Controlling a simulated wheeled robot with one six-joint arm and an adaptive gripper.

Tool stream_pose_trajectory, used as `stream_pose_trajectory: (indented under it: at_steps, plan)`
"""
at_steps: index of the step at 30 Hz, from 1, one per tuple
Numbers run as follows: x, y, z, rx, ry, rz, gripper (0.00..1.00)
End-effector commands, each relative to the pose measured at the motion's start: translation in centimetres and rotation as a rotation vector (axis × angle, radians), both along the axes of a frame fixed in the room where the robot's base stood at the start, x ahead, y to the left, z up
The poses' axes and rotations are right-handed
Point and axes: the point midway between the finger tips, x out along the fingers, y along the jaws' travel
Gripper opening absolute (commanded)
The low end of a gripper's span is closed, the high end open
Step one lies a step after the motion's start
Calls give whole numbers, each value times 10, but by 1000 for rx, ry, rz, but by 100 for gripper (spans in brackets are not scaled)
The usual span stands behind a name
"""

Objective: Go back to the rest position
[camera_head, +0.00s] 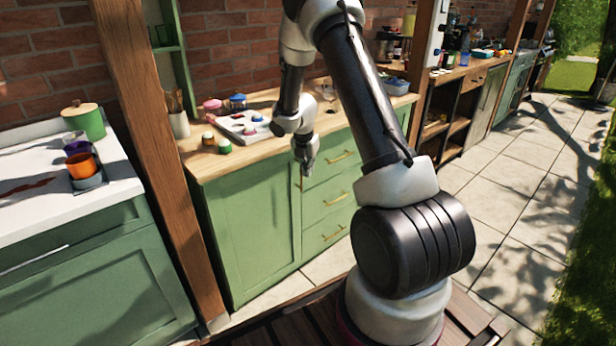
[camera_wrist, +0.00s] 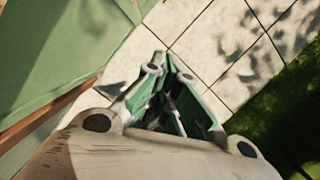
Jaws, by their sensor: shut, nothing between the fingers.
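My gripper (camera_head: 305,160) hangs in front of the green cabinet, pointing down, below the edge of the wooden counter. In the wrist view my gripper (camera_wrist: 168,62) has its fingers brought together, with nothing held between them. Below it are pale floor tiles (camera_wrist: 215,40), well apart from the fingers. In the head view my arm rises at the right of centre and bends over toward the cabinet, covering part of the counter and drawers.
The wooden counter (camera_head: 215,162) bears a tray (camera_head: 240,127), small jars (camera_head: 224,146) and a grey bin (camera_head: 396,86). A wooden post (camera_head: 160,150) stands left of the green cabinet (camera_head: 250,235). A white counter (camera_head: 30,165) holds cups (camera_head: 81,165). Tiled floor (camera_head: 540,160) is clear at right.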

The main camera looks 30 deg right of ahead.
Motion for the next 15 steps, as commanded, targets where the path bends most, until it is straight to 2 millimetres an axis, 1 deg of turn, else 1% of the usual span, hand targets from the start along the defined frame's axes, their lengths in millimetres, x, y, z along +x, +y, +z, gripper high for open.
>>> stream_pose_trajectory:
  at_steps: [1,6,11,14,15]
  plan:
    - [0,1,7,0,-3,0,0]
    - [-4,2,18,0,0,0,0]
    - [-5,2,18,1,-1,-7,0]
    - [-6,1,18,10,-10,-77,0]
    - [-8,0,18,14,-12,-133,0]
